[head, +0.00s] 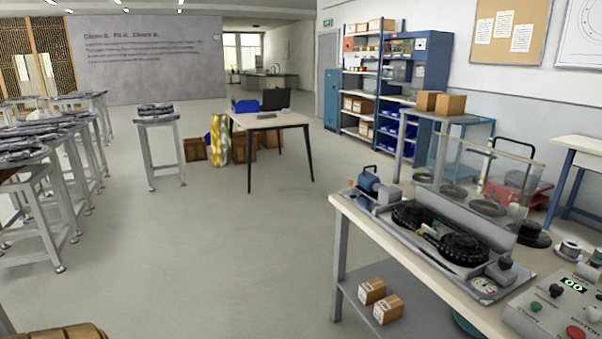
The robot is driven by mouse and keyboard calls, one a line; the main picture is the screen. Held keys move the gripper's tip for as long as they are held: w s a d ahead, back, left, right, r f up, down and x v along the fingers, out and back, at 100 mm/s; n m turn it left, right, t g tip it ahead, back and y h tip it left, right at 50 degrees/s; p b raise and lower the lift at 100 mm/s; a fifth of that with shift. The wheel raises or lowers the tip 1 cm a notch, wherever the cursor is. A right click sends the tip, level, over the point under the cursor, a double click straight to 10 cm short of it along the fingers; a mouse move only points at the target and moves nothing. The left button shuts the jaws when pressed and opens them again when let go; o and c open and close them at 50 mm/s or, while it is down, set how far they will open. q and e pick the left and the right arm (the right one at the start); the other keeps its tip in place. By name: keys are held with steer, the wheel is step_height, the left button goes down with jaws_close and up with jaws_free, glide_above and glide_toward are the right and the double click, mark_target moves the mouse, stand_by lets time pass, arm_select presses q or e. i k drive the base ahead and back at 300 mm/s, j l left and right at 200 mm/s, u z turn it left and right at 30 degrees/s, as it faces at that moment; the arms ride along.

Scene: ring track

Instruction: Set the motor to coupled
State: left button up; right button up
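A small blue motor (369,180) with a dark handle above it sits at the far left corner of the bench (352,207) on the right. Beside it is a grey machine (425,245) with two black ribbed wheels (457,247) in its bed. Whether the motor is coupled to the machine is too small to tell. A light control box (545,318) at the lower right has a green button (536,307), a red button (575,332), a black knob (556,291) and a green display reading 00. Neither gripper shows in the head view.
A clear cover (480,175) stands upright behind the wheels. Cartons (372,291) lie on the bench's lower shelf. The floor (220,250) before the bench is open.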

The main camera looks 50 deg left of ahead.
mark_target(367, 182)
steer(key=u, duration=1.05)
steer(key=i+j+z, duration=0.2)
steer(key=i+j, duration=0.45)
steer(key=i, duration=0.55)
steer(key=i+j+z, duration=0.2)
steer(key=i+j, duration=0.6)
steer(key=i, duration=0.35)
steer(key=i+j+z, duration=0.2)
steer(key=i+j, duration=0.8)
steer(key=i, duration=0.05)
